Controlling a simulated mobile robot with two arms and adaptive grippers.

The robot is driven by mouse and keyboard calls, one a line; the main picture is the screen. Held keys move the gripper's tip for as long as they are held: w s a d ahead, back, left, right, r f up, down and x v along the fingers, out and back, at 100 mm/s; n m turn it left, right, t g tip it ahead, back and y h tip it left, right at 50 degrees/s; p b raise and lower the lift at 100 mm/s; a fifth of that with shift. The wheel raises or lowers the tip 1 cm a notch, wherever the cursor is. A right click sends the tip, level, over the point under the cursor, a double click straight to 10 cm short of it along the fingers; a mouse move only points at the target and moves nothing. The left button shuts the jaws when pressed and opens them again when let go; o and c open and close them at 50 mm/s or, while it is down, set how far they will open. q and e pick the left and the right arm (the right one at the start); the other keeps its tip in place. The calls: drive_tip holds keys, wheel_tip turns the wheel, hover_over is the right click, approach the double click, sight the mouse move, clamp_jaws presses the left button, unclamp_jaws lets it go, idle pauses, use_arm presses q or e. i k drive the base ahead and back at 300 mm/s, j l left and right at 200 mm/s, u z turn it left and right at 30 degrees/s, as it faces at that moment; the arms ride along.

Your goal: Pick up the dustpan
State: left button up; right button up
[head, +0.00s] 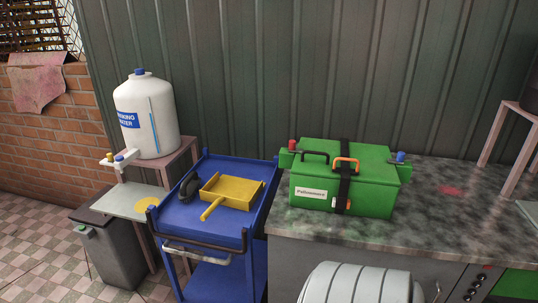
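The yellow dustpan (231,193) lies on the top tray of the blue cart (180,240), in the middle of the head view. Its short handle points down and to the left, towards the near side of the cart. A dark grey object (188,187), perhaps a brush, lies on the tray just left of the dustpan. Nothing covers the dustpan. Neither of my grippers shows in the head view.
A green box (375,190) with handles stands on the grey counter (440,215) right of the cart. A white water tank (150,115) sits on a stand (180,165) behind left. A dark bin (120,255) stands left. A raised rim and a handlebar (200,246) edge the cart.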

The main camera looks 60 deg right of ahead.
sight(241, 193)
drive_tip(key=z, duration=2.15)
drive_tip(key=i+j, duration=0.05)
